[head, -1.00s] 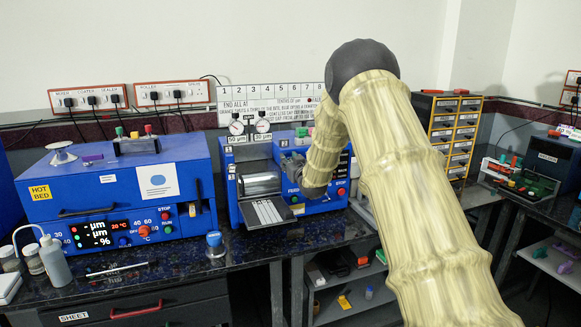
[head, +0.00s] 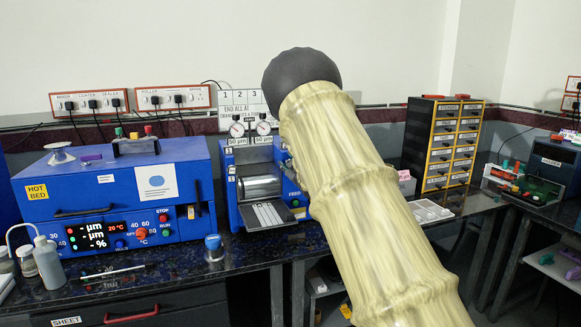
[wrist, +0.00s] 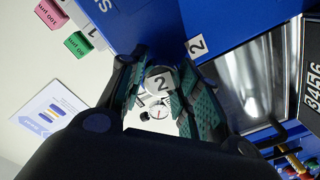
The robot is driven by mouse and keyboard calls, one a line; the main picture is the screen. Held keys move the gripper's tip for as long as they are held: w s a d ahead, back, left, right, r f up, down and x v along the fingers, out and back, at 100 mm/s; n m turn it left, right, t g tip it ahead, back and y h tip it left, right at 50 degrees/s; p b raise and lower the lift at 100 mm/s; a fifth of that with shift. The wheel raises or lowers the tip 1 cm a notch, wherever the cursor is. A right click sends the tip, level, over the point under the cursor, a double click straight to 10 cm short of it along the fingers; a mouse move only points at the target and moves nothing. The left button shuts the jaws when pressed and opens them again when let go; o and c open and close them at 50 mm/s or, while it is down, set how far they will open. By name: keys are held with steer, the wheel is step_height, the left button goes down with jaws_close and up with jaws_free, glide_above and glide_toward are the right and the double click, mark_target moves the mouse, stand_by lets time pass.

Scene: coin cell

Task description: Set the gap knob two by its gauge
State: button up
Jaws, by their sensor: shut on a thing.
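The gap knob two, marked with a white "2" label (wrist: 160,80), sits between the fingertips of my gripper (wrist: 162,98) in the wrist view. The textured finger pads are closed on it from both sides. A white dial gauge with a red needle (wrist: 157,112) shows just below the knob there; its reading is too small to tell. In the head view two round gauges (head: 237,130) and (head: 263,128) stand on top of the blue roller press (head: 234,208). My gripper and the knob are hidden behind my arm in that view.
The press's steel roller (head: 260,186) and ruled feed plate (head: 268,214) are in front. A blue hot bed machine (head: 110,190) stands at left. A drawer cabinet (head: 440,140) and a pale tray (head: 430,210) are at right. A numbered sign (head: 240,97) is behind.

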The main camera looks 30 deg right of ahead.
steer(key=shift+s+f, duration=0.1)
steer(key=shift+f, duration=0.15)
steer(key=o, duration=1)
steer(key=shift+d, duration=0.15)
steer(key=shift+o, duration=0.2)
steer(key=shift+r, duration=0.1)
steer(key=v, duration=1.2)
